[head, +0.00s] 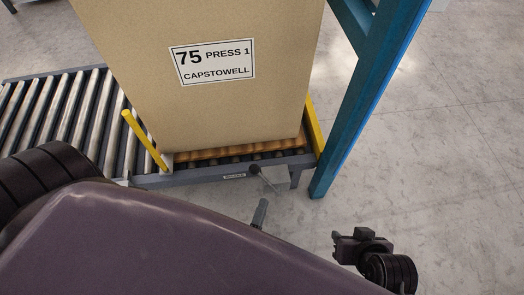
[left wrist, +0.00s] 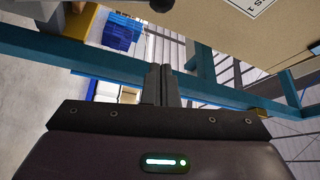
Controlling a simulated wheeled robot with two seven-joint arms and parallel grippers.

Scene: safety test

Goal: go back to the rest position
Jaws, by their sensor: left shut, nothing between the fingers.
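My left gripper (head: 259,214) reaches in from the left behind its large dark purple housing, in front of the conveyor's near edge. In the left wrist view its two fingers (left wrist: 161,84) are together with nothing between them. A small lever with a dark knob (head: 256,170) stands just beyond the fingertips in the head view; I see a gap between them. My right gripper (head: 347,245) is small and dark at the lower right, above the floor. I cannot tell whether its fingers are open or shut.
A tall cardboard box (head: 215,110) labelled "75 PRESS 1 CAPSTOWELL" stands on the roller conveyor (head: 70,105), beside a yellow post (head: 146,140). A blue steel upright (head: 360,95) stands right of it. The floor (head: 450,150) at right is clear. Blue crates (left wrist: 122,32) show in the wrist view.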

